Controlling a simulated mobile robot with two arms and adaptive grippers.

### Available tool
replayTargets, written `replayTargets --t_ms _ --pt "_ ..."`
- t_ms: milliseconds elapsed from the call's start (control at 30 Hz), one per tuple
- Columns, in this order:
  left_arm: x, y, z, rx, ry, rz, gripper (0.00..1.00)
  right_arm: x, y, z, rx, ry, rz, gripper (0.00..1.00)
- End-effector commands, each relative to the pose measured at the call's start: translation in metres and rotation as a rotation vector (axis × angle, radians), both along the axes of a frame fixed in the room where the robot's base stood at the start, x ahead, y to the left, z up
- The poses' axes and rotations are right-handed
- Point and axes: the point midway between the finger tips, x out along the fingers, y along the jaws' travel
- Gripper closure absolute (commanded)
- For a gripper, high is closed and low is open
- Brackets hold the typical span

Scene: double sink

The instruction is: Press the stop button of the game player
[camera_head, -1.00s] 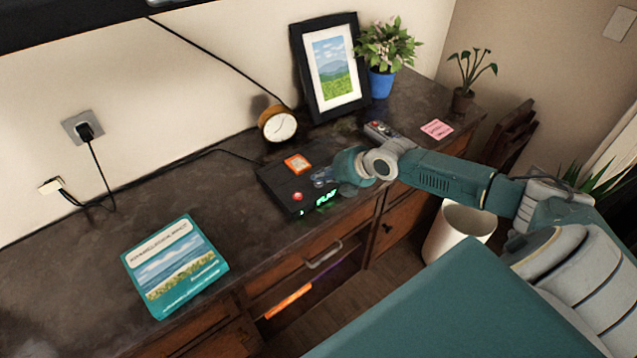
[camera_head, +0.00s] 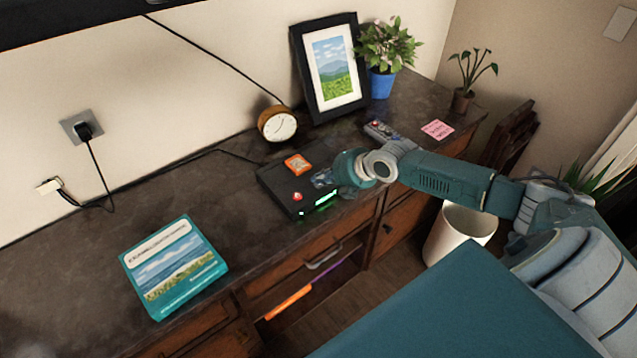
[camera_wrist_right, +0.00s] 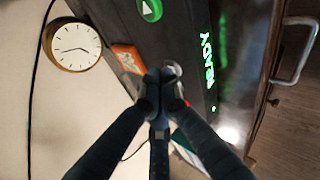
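The game player (camera_head: 270,187) is a black box on the desk. An orange cartridge (camera_head: 298,164) and a red button (camera_head: 297,197) show on top. In the right wrist view, its green display (camera_wrist_right: 207,62) reads READY, with a green triangle button (camera_wrist_right: 150,9) and a grey round button (camera_wrist_right: 172,67) nearby. My right gripper (camera_head: 322,178) is over the player's right part. Its fingers (camera_wrist_right: 160,76) are together, fingertips at the grey button; contact is unclear. They partly hide the red button (camera_wrist_right: 180,95). The stop button's label is not readable. My left gripper is not in view.
A clock (camera_head: 278,124) and picture frame (camera_head: 297,58) stand behind the player. A remote (camera_head: 381,131), pink note (camera_head: 437,129) and potted plant (camera_head: 381,84) are to the right. A teal book (camera_head: 174,268) lies left. Bare desk separates book and player.

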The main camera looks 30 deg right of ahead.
Motion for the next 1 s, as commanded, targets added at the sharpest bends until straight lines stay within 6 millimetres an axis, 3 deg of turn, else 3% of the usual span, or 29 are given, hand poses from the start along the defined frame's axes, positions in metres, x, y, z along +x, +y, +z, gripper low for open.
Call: replayTargets --t_ms 333,733,1000 --pt "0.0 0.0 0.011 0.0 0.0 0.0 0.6 0.0 0.0 0.016 0.0 0.001 0.0 1.0" --pt "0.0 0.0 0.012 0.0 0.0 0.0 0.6 0.0 0.0 0.018 0.0 0.001 0.0 1.0" --pt "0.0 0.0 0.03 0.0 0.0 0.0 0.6 0.0 0.0 0.043 -0.001 0.0 0.001 1.0"
